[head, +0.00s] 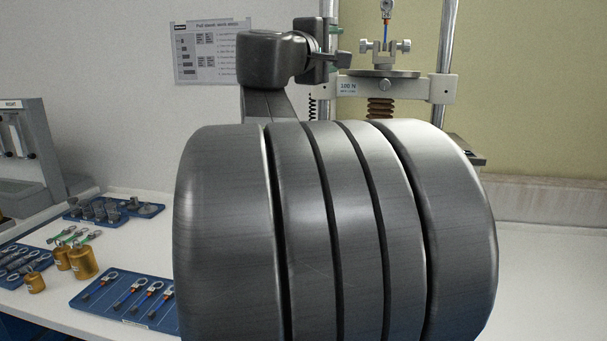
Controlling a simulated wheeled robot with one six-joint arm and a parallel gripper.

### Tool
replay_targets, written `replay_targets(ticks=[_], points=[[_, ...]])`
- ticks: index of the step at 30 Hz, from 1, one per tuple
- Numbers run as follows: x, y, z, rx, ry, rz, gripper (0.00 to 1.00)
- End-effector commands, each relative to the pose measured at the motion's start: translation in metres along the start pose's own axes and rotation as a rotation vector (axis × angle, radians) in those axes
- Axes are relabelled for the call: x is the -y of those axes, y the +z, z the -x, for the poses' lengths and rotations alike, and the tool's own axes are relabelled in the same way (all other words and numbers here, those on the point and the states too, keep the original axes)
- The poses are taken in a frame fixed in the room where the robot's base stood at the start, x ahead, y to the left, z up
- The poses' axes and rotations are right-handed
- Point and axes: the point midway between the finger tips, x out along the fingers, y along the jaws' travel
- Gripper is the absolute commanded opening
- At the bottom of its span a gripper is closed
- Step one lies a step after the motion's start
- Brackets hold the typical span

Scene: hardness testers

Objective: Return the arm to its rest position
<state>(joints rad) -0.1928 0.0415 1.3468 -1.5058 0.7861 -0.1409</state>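My arm fills the middle of the head view, with a large grey ribbed joint close to the camera. My gripper (337,45) is beyond it at the upper middle, pointing right. Its two fingers, with green on them, stand apart, and I see nothing held between them. It is left of a tester (397,87) marked 100 N, near its left upright post. The gap in depth between gripper and post is hard to judge. A tagged blue-stemmed piece (386,28) stands upright in the tester's clamp. My arm hides the tester's lower part.
On the white bench (130,255) at left are blue trays with small tagged parts (125,295), grey blocks (108,208) and several brass weights (82,262). A grey machine (30,150) labelled RIGHT stands far left. The bench at right (550,270) is clear.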

Motion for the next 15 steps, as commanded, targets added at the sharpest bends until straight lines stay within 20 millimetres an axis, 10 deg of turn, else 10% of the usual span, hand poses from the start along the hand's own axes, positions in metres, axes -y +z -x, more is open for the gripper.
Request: replay_targets(ticks=[15], points=[[-0.001,0.001,-0.104,0.002,-0.001,0.000,0.50]])
